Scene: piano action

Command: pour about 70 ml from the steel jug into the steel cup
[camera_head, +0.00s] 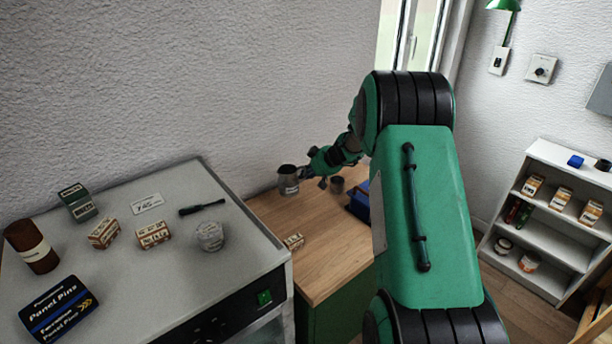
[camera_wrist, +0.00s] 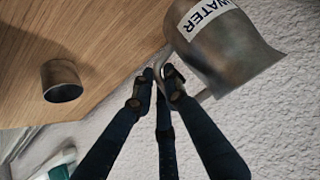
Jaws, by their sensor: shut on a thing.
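The steel jug (camera_head: 288,179), with a white label reading WATER, is upright in the head view, at the back left of the wooden top. In the wrist view the jug (camera_wrist: 222,48) fills the upper right. My gripper (camera_wrist: 160,82) is shut on the jug's handle; in the head view my gripper (camera_head: 306,173) is small beside the jug. The steel cup (camera_head: 337,184) stands on the wooden top to the right of the jug, apart from it. The cup also shows in the wrist view (camera_wrist: 61,80). The contents of both cannot be seen.
A blue object (camera_head: 359,199) lies right of the cup, partly hidden by my arm. A grey cabinet top (camera_head: 150,270) with boxes and jars adjoins on the left.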

